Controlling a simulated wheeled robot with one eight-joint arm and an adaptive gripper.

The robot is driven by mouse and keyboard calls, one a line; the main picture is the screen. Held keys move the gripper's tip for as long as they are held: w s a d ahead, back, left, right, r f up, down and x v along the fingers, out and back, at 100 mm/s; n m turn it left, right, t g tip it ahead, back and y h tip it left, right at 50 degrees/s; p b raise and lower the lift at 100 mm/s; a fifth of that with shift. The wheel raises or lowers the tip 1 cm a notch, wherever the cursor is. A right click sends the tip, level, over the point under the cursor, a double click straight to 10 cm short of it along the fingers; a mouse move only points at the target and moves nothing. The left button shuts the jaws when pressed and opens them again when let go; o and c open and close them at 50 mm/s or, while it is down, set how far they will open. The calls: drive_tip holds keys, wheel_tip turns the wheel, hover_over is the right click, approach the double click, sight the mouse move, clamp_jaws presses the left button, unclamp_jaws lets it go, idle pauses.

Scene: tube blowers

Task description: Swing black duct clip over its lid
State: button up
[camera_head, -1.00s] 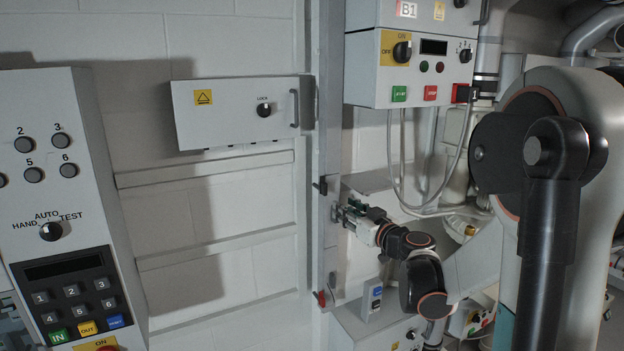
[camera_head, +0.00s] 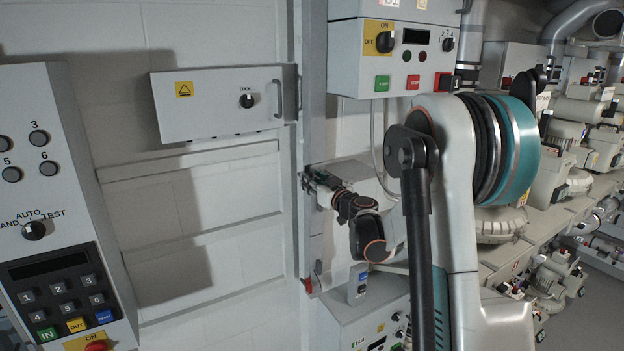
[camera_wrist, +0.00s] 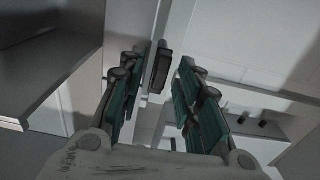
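The black duct clip (camera_wrist: 160,67) is a small dark upright bar on the pale vertical edge of the duct. In the wrist view it lies between the lines of my two fingers, near their tips. My gripper (camera_wrist: 158,80) is open, with green-lined fingers apart on either side. I cannot tell whether either finger touches the clip. In the head view my gripper (camera_head: 318,181) is at the tall grey post (camera_head: 312,110) and largely hides the clip. The lid is hard to make out there.
A red-tipped clip (camera_head: 308,285) sits lower on the post. A grey control box (camera_head: 395,60) hangs above my gripper, and a small box with a blue button (camera_head: 358,283) is below. A panel with a knob (camera_head: 220,103) is at left, and a keypad console (camera_head: 65,200) stands nearer.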

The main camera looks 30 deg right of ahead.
drive_tip(key=shift+w, duration=0.35)
clamp_jaws()
drive_tip(key=shift+m+b, duration=0.3)
drive_tip(key=shift+d+f+m+b, duration=0.25)
drive_tip(key=shift+m+b, duration=1.3)
drive_tip(key=shift+m, duration=1.3)
drive_tip(key=shift+d+f+m+b, duration=0.2)
drive_tip(key=shift+m+b, duration=1.35)
drive_tip(key=shift+m, duration=1.35)
drive_tip(key=shift+d+f+m+b, duration=0.25)
drive_tip(key=shift+m+b, duration=1.3)
drive_tip(key=shift+m, duration=1.3)
drive_tip(key=shift+a, duration=0.1)
